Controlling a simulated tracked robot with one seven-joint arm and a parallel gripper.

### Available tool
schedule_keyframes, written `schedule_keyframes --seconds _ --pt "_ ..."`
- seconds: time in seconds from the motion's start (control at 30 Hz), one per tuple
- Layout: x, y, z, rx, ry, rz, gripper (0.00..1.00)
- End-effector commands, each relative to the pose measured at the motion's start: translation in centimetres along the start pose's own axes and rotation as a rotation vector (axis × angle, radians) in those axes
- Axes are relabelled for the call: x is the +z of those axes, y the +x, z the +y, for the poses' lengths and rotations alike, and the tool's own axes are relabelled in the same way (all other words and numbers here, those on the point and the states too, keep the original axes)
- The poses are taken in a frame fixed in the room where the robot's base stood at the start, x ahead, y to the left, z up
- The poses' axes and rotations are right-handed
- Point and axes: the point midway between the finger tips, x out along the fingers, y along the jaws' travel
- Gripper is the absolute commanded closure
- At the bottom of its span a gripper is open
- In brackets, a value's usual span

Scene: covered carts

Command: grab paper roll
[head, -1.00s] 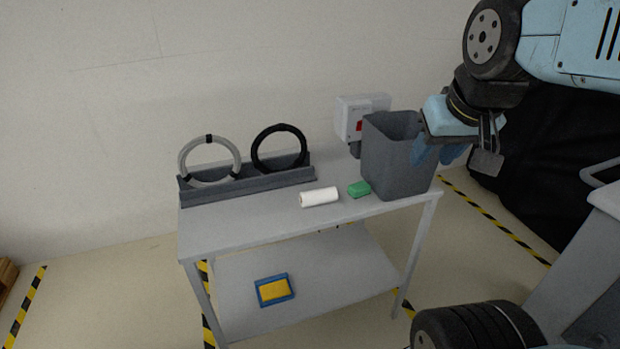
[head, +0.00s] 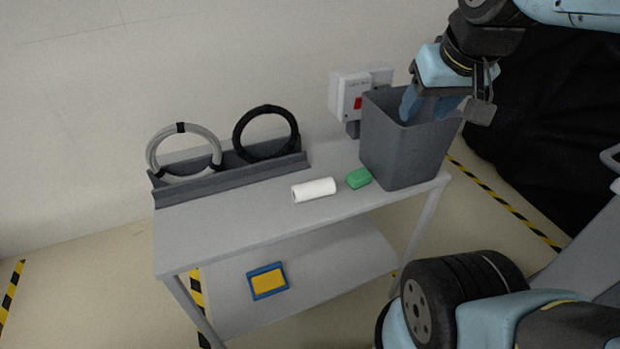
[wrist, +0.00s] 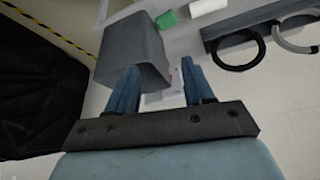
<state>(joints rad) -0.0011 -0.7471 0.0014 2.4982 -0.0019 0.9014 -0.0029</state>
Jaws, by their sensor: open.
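The white paper roll (head: 314,190) lies on its side on the cart's grey top, left of a green block (head: 359,178). In the wrist view the roll (wrist: 207,7) shows at the top edge, partly cut off. My gripper (head: 428,112) has blue fingers and is open. In the head view the fingers overlap the mouth of the grey bin (head: 404,150), up and to the right of the roll. In the wrist view the empty fingers (wrist: 158,80) are spread beside the bin (wrist: 133,45), well apart from the roll. I cannot tell whether a finger touches the bin.
A rack (head: 232,175) with a grey ring (head: 150,160) and a black ring (head: 238,130) stands along the cart's back edge. A wall box (head: 345,95) is behind the bin. A blue-and-yellow item (head: 268,281) lies on the lower shelf. The top's front left is clear.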

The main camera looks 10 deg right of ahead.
Motion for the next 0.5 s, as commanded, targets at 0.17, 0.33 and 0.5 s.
schedule_keyframes --seconds 0.17,0.33,0.5 --pt "-1.1 1.1 -0.7 0.018 -0.105 -0.05 0.31" --pt "-2.9 3.5 -2.3 0.047 -0.326 -0.147 0.22" --pt "-4.7 6.4 -4.7 0.064 -0.573 -0.245 0.22"
